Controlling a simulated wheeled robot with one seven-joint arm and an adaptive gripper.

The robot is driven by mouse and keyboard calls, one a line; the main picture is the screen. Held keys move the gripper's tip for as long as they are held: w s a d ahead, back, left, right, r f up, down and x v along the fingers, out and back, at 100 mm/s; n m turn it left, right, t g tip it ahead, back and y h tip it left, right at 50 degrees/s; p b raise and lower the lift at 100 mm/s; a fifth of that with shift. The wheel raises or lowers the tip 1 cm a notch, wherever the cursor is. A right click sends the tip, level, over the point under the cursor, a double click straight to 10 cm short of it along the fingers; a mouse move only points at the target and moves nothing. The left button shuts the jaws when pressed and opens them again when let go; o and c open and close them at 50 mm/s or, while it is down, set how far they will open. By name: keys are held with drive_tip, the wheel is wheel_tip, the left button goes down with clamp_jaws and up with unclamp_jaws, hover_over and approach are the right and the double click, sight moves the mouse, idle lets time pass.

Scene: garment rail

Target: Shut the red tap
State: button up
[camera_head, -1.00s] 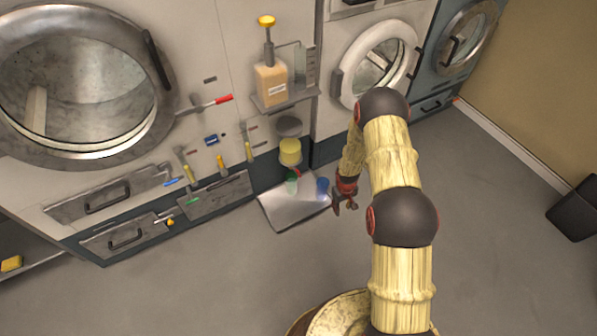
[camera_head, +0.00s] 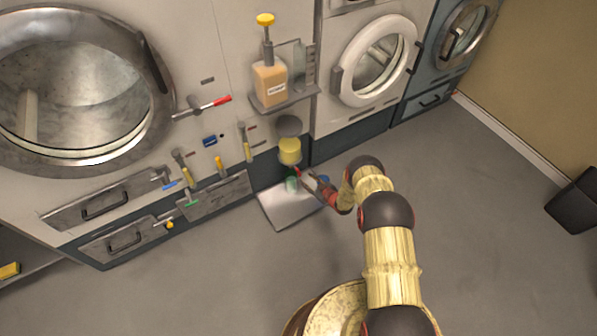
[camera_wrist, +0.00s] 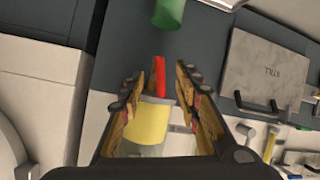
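A small red tap lever (camera_head: 296,170) sits just under a yellow cylinder (camera_head: 290,151) on the front of the machines. In the wrist view the red lever (camera_wrist: 160,76) sticks straight out past the end of the yellow cylinder (camera_wrist: 148,122). My gripper (camera_head: 307,178) is beside it, low in front of the panel. In the wrist view my gripper (camera_wrist: 158,82) is open, with one finger on each side of the lever and gaps showing. A second red-handled lever (camera_head: 215,101) is on the panel further left, by the big round door.
A green cup (camera_head: 291,184) stands below the yellow cylinder on a metal tray (camera_head: 285,211). A soap bottle (camera_head: 270,83) is on a shelf above. Several coloured-handle valves are at the left.

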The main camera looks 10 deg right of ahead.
sight(299, 173)
drive_tip(key=shift+t, duration=0.4)
drive_tip(key=w+a+b, duration=0.1)
drive_tip(key=w, duration=0.1)
drive_tip(key=w+a+b, duration=0.1)
drive_tip(key=w, duration=0.1)
drive_tip(key=w+a+f+b, duration=0.1)
drive_tip(key=w, duration=0.2)
drive_tip(key=shift+a+f, duration=0.1)
drive_tip(key=shift+a, duration=0.2)
drive_tip(key=shift+c, duration=0.6)
drive_tip(key=c, duration=0.7)
drive_tip(key=shift+y, duration=0.3)
clamp_jaws()
